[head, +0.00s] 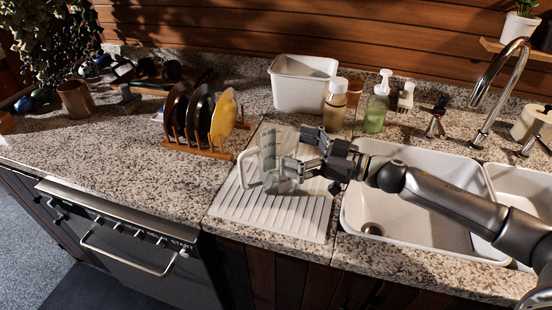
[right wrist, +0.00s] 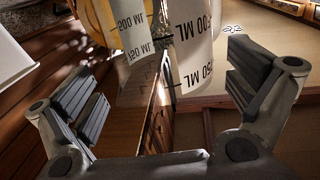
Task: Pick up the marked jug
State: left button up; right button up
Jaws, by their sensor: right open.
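The marked jug (head: 269,153) is clear, with a handle on its left side, and stands on the ribbed white draining board (head: 235,208) left of the sink. In the right wrist view the jug (right wrist: 195,62) shows dark volume markings in ML and sits ahead between the two fingers. My right gripper (head: 301,153) is open at the jug's right side, with its fingertips overlapping the jug in the head view. In the right wrist view my right gripper (right wrist: 165,88) has its fingers spread wide, and no firm grip on the jug shows. My left gripper is not in view.
A wooden rack with plates (head: 203,118) stands behind and left of the jug. A white bin (head: 301,84), a capped bottle (head: 335,105) and a green soap dispenser (head: 376,108) stand behind. The sink (head: 390,205) lies to the right. The counter at left front is clear.

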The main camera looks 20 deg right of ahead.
aim_at(275, 145)
jog(key=x, duration=0.2)
jog(key=p+x, duration=0.1)
jog(key=x, duration=0.2)
jog(key=shift+s+a+f, duration=0.1)
jog(key=shift+s+f, duration=0.1)
jog(key=c, duration=1)
jog(key=shift+c, duration=0.2)
jog(key=shift+r, duration=0.15)
